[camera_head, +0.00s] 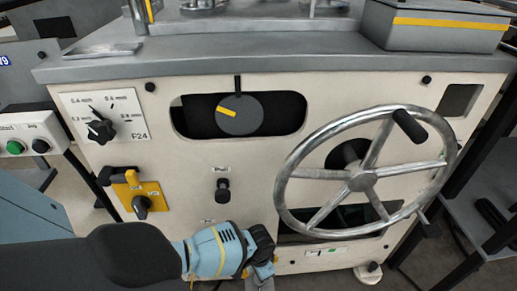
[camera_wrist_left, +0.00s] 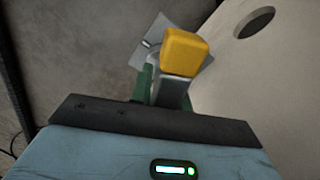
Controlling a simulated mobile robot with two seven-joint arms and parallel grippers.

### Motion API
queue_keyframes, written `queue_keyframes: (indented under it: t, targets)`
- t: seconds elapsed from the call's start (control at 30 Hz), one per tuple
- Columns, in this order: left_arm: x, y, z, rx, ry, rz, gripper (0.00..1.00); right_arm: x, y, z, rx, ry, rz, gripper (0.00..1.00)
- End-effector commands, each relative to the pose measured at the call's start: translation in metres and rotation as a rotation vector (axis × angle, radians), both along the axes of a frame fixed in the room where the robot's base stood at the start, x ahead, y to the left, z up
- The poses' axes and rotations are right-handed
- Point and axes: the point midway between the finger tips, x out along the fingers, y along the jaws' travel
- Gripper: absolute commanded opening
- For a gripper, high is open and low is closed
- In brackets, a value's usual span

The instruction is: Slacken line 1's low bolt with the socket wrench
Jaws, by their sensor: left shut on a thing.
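My left gripper (camera_head: 262,258) reaches in from the bottom left and is low in front of the cream machine panel (camera_head: 180,190). It is shut on a grey metal tool with a yellow end (camera_wrist_left: 185,52), which I take to be the socket wrench. A green strip shows beside the tool in the left wrist view. In the head view the arm and gripper mostly hide the tool. I cannot make out line 1's low bolt; the lower panel is partly hidden by my arm. My right gripper is not in view.
A large spoked handwheel (camera_head: 362,181) stands out from the panel at right. A black knob (camera_head: 223,190) is above my gripper. A yellow switch (camera_head: 141,203) and a dial plate (camera_head: 103,117) are at left. A round hole (camera_wrist_left: 255,22) shows in a pale surface.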

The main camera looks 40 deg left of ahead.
Motion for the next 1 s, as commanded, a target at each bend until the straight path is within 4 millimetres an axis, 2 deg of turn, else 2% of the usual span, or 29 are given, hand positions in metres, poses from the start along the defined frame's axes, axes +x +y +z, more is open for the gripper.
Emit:
queue_keyframes:
  t: [0.23, 0.5, 0.77, 1.0]
  targets:
    - [0.0, -0.001, 0.0, -0.001, -0.001, 0.012, 0.0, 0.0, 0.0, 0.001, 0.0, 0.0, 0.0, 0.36]
    - [0.001, -0.001, 0.002, -0.002, -0.002, 0.194, 0.0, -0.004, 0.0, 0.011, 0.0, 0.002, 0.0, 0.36]
    - [0.001, -0.001, 0.001, -0.001, -0.001, 0.208, 0.0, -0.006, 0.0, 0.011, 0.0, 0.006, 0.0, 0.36]
    - [0.001, -0.002, 0.003, -0.003, -0.002, 0.384, 0.0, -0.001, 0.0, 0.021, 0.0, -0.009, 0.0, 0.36]
